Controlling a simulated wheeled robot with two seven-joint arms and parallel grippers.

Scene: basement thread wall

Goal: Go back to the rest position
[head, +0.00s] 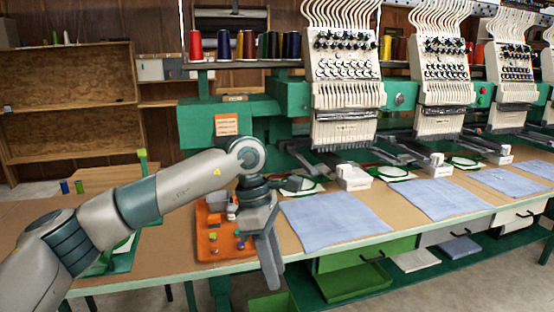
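My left arm comes in from the left edge, and its gripper (271,272) points down in front of the table's front edge, just right of the orange tray (208,246). The gripper's fingers overlap from this side, so I cannot tell whether they are apart or together. No held object shows at the fingers. My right gripper is out of view.
A green embroidery machine with several white heads (344,75) lines the back of the table (170,260). Blue cloths (335,220) lie before the heads. Small coloured items sit in the tray. A green open drawer (345,280) is below the tabletop. Wooden shelves (70,100) stand left.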

